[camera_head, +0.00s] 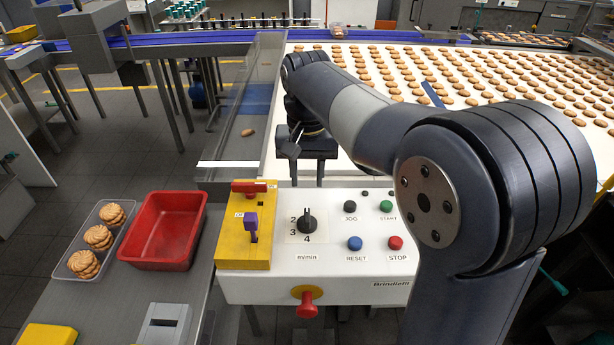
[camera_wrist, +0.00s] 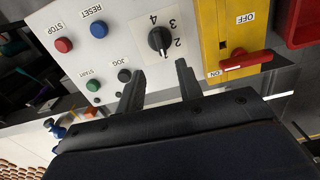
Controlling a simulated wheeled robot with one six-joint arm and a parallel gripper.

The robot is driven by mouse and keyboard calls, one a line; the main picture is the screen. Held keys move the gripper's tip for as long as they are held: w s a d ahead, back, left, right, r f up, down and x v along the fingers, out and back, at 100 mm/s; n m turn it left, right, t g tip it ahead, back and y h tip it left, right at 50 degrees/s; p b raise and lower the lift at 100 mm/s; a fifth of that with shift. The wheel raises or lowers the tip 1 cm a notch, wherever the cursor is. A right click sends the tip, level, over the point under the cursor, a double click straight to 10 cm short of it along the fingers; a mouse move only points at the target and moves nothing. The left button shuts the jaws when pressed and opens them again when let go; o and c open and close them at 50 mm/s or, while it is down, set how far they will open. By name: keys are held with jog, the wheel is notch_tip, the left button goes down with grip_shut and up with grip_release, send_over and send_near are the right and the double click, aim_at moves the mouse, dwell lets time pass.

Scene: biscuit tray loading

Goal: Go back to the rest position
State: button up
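My gripper (camera_wrist: 160,80) shows in the wrist view with its two dark fingers apart and nothing between them. It hangs over the far edge of the white control panel (camera_head: 335,275). In the head view, my gripper (camera_head: 300,150) is partly visible below the end of my arm, and its fingertips are hard to make out there. The panel has a black speed dial (camera_head: 307,221), which also shows beyond the fingers in the wrist view (camera_wrist: 159,40). The fingers appear clear of the dial and buttons.
A yellow switch block (camera_head: 232,257) carries a red handle (camera_head: 250,187) beside the ON label, and a purple piece (camera_head: 250,224). A red bin (camera_head: 160,228) and a clear tray (camera_head: 112,248) with biscuit stacks stand left. A biscuit-covered conveyor (camera_head: 345,150) lies behind.

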aim_at(307, 215)
notch_tip(307, 215, down, 11)
jog(key=shift+r, duration=0.1)
dwell(0.5)
